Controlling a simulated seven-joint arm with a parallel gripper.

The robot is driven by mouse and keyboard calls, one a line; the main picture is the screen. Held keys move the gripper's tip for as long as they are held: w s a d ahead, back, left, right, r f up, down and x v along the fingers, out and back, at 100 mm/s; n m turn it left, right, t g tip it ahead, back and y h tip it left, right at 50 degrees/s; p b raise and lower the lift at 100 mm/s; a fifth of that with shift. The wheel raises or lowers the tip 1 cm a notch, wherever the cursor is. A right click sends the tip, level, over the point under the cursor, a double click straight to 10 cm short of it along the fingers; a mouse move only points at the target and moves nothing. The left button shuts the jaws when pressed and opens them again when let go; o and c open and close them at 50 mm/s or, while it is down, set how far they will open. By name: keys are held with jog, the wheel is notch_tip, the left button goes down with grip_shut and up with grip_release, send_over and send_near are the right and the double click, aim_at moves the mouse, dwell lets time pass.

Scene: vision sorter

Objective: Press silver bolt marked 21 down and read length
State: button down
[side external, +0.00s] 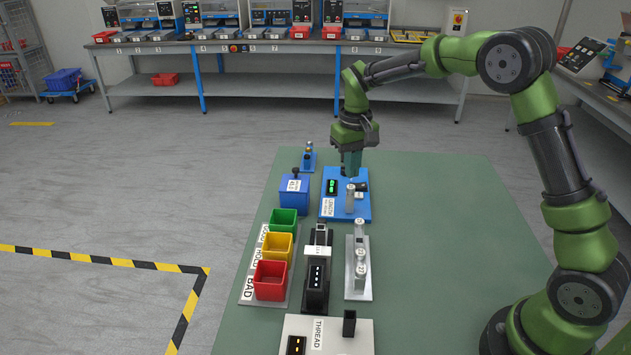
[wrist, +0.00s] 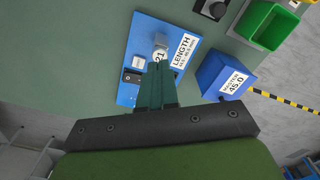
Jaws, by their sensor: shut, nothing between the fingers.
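The silver bolt (side external: 350,198) stands upright on the blue LENGTH station (side external: 329,214). In the wrist view the bolt (wrist: 159,53) carries a tag reading 21, partly covered by my fingers. My gripper (side external: 351,176) is shut and empty, pointing down directly over the bolt's head. In the wrist view the fingertips (wrist: 156,64) overlap the tag; I cannot tell whether they touch the bolt. The station's display (side external: 331,187) shows green digits too small to read. The LENGTH label (wrist: 183,51) faces up beside the bolt.
A blue box marked 45.0 (side external: 294,196) stands left of the station. Green (side external: 283,219), yellow (side external: 277,246) and red (side external: 270,280) bins stand nearer the camera. A grey rack (side external: 358,292) holds more bolts. A THREAD station (side external: 340,328) is in front. The green table's right side is clear.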

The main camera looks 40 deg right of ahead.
aim_at(351, 186)
notch_tip(351, 186, up, 4)
jog(key=shift+r, duration=0.2)
dwell(0.4)
jog(key=c, duration=1.8)
grip_release()
